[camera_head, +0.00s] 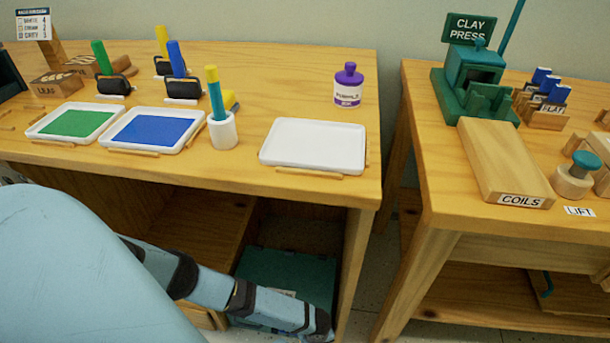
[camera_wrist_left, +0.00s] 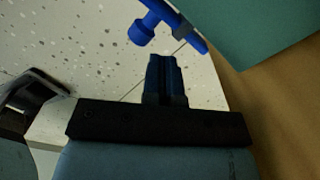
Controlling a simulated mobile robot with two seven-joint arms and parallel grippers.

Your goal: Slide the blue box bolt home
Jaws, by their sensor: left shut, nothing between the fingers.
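The blue bolt (camera_wrist_left: 178,20) shows at the top of the left wrist view, a slanting bar with a round knob (camera_wrist_left: 142,33) sticking out toward the lower left. It lies along the edge of a teal box (camera_wrist_left: 262,28). The teal box (camera_head: 290,272) also shows in the head view, low under the left table, partly covered by my left arm. My left gripper (camera_wrist_left: 163,62) is shut and empty, its fingertips just below the bolt in the picture and seemingly apart from it. Whether the bolt is home cannot be told. My right gripper is not in view.
The left table (camera_head: 240,175) overhangs the box, with a table leg (camera_head: 356,265) close to my wrist. On it are paint trays, rollers and a purple bottle (camera_head: 348,86). The right table (camera_head: 440,190) stands across a narrow gap. Speckled floor (camera_wrist_left: 75,40) is clear below the bolt.

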